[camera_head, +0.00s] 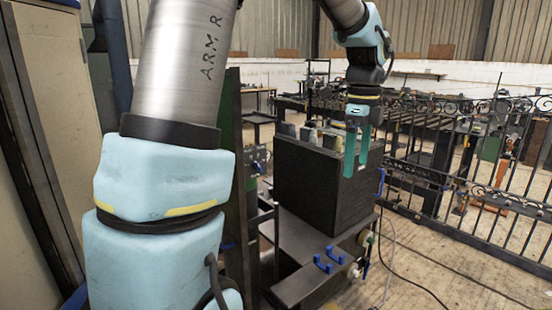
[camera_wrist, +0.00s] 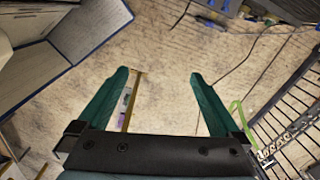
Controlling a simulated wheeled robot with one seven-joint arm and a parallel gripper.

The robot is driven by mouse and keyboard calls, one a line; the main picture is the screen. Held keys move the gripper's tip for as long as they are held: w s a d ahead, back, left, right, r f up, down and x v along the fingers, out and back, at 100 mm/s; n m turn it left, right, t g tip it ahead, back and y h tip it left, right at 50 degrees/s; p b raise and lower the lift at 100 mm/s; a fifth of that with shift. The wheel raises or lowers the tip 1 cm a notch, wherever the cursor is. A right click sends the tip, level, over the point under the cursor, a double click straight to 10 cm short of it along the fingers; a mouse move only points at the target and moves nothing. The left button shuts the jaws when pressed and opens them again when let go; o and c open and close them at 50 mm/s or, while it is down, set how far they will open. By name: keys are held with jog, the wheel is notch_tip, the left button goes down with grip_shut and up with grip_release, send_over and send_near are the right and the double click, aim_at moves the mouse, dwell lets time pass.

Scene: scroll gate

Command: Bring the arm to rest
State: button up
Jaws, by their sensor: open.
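My gripper (camera_head: 356,160) hangs at the end of my arm in the head view, its two teal fingers pointing down. It is in front of the upper right part of a black box-like crate in that picture.
The black crate (camera_head: 310,190) holds several grey items and sits on a dark base with blue handles (camera_head: 323,265). A black iron scroll gate (camera_head: 480,185) stands at the right. A beige cabinet (camera_head: 55,90) is at the left. Cables lie on the bare floor (camera_head: 430,270).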

jog(key=s+a+f+n, duration=0.2)
jog(key=a+f+n, duration=0.2)
jog(key=a+n, duration=0.4)
jog(key=s+a+f+n+t, duration=0.1)
jog(key=a+f+n, duration=0.3)
jog(key=a+n, duration=0.4)
jog(key=s+a+f+n, duration=0.3)
jog(key=a+f+n, duration=0.2)
jog(key=a+n, duration=0.3)
jog(key=shift+s+a+n, duration=0.25)
jog(key=shift+s+n, duration=0.05)
jog(key=shift+f, duration=0.1)
